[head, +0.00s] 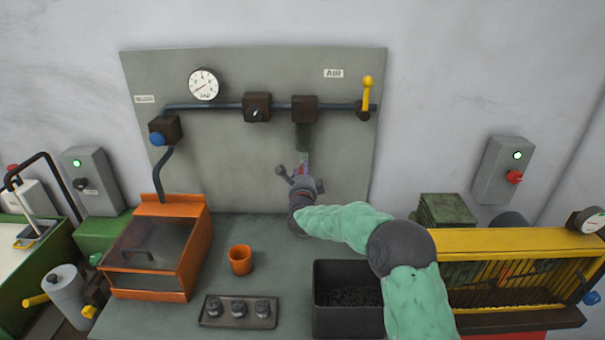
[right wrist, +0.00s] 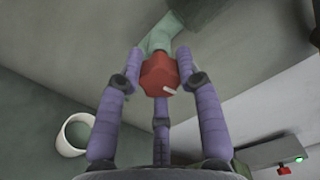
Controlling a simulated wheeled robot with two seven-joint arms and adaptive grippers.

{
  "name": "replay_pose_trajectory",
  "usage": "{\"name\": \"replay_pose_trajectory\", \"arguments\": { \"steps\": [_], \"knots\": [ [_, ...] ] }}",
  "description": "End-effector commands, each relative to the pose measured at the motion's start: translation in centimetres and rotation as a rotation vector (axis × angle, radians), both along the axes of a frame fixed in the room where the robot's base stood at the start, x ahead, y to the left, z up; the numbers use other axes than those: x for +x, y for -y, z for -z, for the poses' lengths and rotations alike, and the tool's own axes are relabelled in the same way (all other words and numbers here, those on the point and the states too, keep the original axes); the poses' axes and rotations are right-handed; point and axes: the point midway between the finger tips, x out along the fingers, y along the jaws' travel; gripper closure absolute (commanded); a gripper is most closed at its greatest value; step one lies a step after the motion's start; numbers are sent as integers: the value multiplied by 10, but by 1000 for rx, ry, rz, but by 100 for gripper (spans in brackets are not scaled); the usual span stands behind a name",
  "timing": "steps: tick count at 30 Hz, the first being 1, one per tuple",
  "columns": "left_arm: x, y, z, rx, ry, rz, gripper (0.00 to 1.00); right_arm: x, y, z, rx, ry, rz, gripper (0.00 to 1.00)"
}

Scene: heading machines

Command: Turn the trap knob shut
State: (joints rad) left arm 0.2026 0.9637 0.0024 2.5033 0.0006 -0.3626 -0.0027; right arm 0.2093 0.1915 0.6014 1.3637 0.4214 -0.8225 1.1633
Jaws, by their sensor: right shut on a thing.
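The red trap knob (right wrist: 160,75) sits at the lower end of a pale green trap bowl (right wrist: 163,35) in the right wrist view, with a white mark on its face. In the head view the knob (head: 304,169) is partly hidden under the dark trap body (head: 304,109) on the air line. My right gripper (right wrist: 160,80) is shut on the knob, its purple fingers around it. The right gripper (head: 298,172) also shows in the head view, reaching up from below. My left gripper is not in view.
The grey backboard (head: 215,150) carries a gauge (head: 204,84), a regulator (head: 257,107) and a yellow lever (head: 367,90). Below are an orange box (head: 195,245), an orange cup (head: 240,259), a small tray (head: 212,322) and a black bin (head: 335,267). A yellow guard (head: 500,240) stands at right.

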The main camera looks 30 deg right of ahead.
Motion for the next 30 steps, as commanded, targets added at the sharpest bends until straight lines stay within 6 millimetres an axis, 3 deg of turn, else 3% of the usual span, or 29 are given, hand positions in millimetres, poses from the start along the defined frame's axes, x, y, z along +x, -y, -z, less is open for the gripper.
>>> {"name": "replay_pose_trajectory", "arguments": {
  "steps": [14, 30],
  "knots": [
    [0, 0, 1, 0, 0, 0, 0, -3, 5, 4, -353, -228, 11, 97],
    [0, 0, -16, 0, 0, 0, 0, -2, 5, -2, -790, -495, 11, 97]
  ]
}}
